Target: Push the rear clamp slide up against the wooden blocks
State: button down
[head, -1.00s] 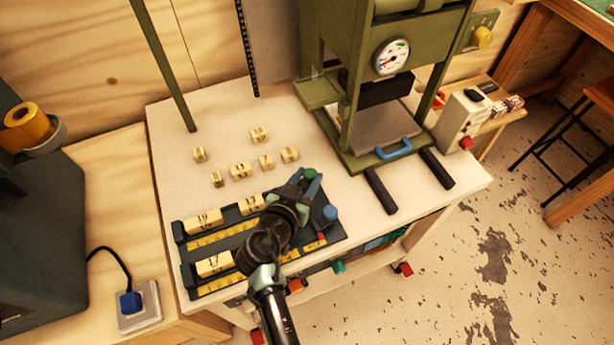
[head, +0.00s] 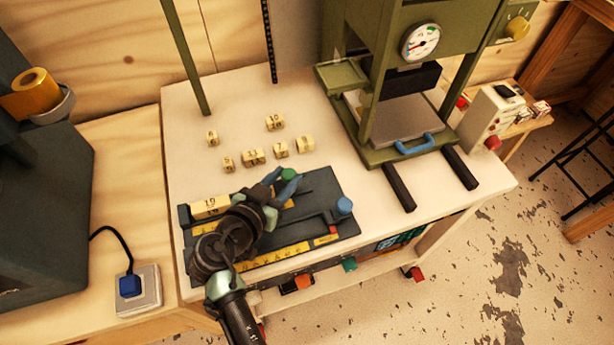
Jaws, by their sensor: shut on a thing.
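The dark clamp tray (head: 325,222) lies on the white bench top, with a rear and a front channel. My gripper (head: 287,181) is shut at the green knob (head: 289,174) of the rear clamp slide; its fingers hide most of the slide. A wooden block (head: 210,207) stands at the left of the rear channel. My gripper and wrist hide the channel between it and the slide, so I cannot tell whether slide and blocks touch. The blue knob (head: 344,205) of the front clamp stands at the tray's right end. My arm covers the front channel's left part.
Bare bench top (head: 330,180) lies between tray and press.

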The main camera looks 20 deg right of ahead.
jog(key=shift+a, duration=0.3)
jog(key=c, duration=0.5)
grip_release()
jog(key=shift+s, duration=0.1)
jog(key=v, duration=1.2)
jog(key=shift+s+a+r+b, duration=0.2)
jog(key=shift+a+r+b, duration=0.05)
jog(key=shift+b, duration=0.05)
